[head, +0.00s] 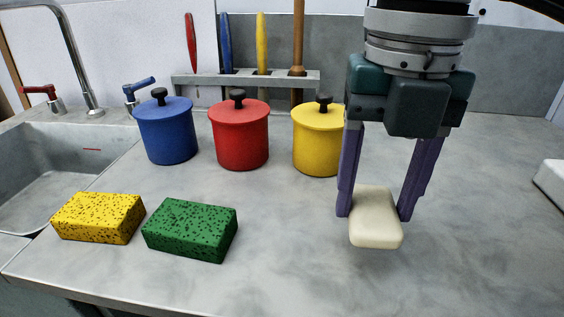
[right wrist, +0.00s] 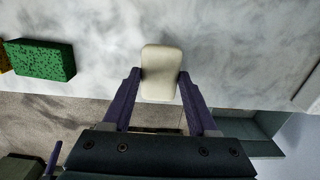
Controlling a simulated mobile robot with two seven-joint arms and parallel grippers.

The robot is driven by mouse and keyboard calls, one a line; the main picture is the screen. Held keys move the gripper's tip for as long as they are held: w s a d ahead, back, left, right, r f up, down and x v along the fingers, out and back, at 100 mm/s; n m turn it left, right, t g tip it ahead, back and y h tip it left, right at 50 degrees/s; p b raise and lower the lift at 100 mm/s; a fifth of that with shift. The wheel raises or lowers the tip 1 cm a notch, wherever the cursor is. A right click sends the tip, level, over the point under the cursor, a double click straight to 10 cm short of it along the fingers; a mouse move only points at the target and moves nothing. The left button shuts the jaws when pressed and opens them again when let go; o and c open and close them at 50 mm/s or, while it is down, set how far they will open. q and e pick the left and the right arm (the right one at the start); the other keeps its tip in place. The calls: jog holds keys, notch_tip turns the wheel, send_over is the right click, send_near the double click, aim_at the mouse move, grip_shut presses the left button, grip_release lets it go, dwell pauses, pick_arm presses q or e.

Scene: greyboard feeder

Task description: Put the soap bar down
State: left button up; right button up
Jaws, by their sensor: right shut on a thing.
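The soap bar (head: 376,222) is a cream-white rounded block. My right gripper (head: 375,212) is shut on it, with one purple finger on each side. In the right wrist view the soap bar (right wrist: 161,72) sits between the two fingertips (right wrist: 160,84) over the grey worktop. I cannot tell for sure whether the soap bar touches the worktop or is a little above it. My left gripper is not in view.
A green sponge (head: 190,230) and a yellow sponge (head: 98,217) lie to the left. Blue (head: 168,132), red (head: 239,135) and yellow (head: 318,140) lidded pots stand behind. A sink (head: 60,165) is at far left, a white object (head: 551,180) at the right edge. The worktop (head: 480,235) right of the soap is clear.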

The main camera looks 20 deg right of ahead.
aim_at(375, 206)
jog(key=shift+f, duration=2)
jog(key=shift+f+b, duration=0.1)
jog(key=shift+b, duration=0.25)
jog(key=shift+f, duration=0.15)
jog(key=o, duration=1.4)
jog(key=shift+r, duration=0.45)
notch_tip(375, 206, up, 11)
jog(key=shift+f+p, duration=0.1)
jog(key=shift+p, duration=0.8)
jog(key=shift+r, duration=0.45)
